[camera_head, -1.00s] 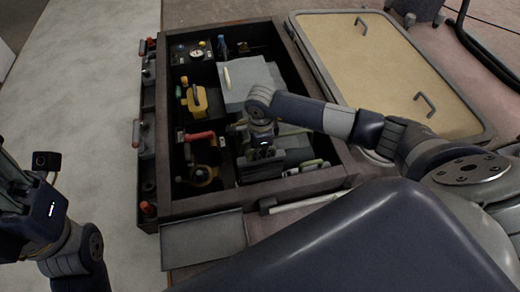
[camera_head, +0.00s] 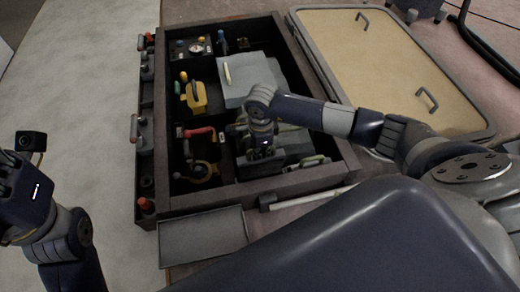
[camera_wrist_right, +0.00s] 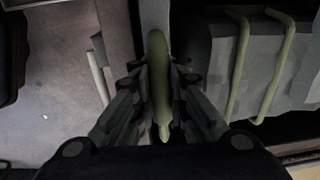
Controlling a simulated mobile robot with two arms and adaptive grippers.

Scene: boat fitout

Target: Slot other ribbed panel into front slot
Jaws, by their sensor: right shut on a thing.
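My right gripper (camera_head: 264,153) reaches down into the front right compartment of the dark open case (camera_head: 205,203). In the right wrist view its fingers (camera_wrist_right: 163,110) are shut on an olive-green handle (camera_wrist_right: 158,75). A grey strip runs beyond this handle; whether it is the ribbed panel, and whether it sits in a slot, I cannot tell. A grey block (camera_wrist_right: 278,65) with two olive bars lies to the right.
A grey panel with a white handle (camera_head: 240,75) lies in the rear compartment. A yellow-handled item (camera_head: 195,97) and a red handle (camera_head: 198,132) sit on the left. The tan lid (camera_head: 395,70) lies right. A flat grey tray (camera_head: 203,236) is in front.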

